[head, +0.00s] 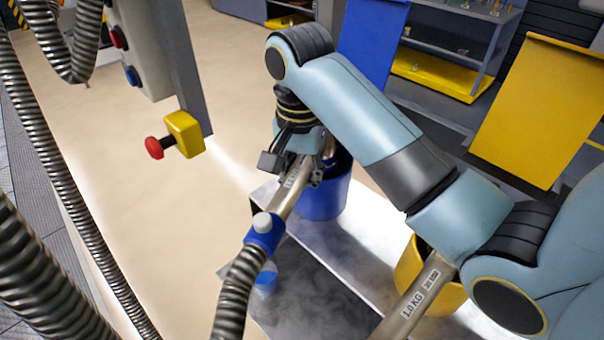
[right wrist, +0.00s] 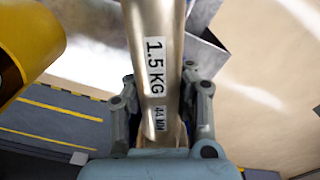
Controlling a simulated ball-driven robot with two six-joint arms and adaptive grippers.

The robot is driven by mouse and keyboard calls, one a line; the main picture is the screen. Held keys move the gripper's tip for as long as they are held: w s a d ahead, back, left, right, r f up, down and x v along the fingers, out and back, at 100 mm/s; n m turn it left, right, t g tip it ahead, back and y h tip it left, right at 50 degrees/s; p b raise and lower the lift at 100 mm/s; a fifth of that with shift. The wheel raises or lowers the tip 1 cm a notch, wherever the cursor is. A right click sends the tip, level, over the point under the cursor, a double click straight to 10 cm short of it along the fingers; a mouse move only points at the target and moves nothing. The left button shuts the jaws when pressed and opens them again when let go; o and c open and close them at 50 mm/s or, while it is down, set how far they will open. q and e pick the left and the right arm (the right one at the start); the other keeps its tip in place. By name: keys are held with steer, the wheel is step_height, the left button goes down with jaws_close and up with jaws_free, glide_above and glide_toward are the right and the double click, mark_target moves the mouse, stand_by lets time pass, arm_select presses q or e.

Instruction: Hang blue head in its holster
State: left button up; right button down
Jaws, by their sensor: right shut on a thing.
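The blue head is a metal tube with a "1.5 KG" label and a blue collar (head: 264,234), joined to a ribbed hose. My right gripper (head: 300,168) is shut around this tube, and its fingers (right wrist: 162,105) flank the tube (right wrist: 152,35) in the right wrist view. The blue holster (head: 322,200) is a round blue cup just beyond and beside the gripper. The gripper and arm partly cover its mouth, so I cannot tell whether the tube's far end is inside it. My left gripper is not in view.
A yellow holster (head: 443,296) with another metal tube (head: 415,302) stands at right; yellow also shows in the right wrist view (right wrist: 30,42). A yellow box with a red button (head: 183,134) hangs at left. Thick ribbed hoses (head: 65,165) cross the left side. Open floor lies between.

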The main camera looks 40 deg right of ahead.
steer(key=shift+f, duration=2.05)
stand_by(0.8)
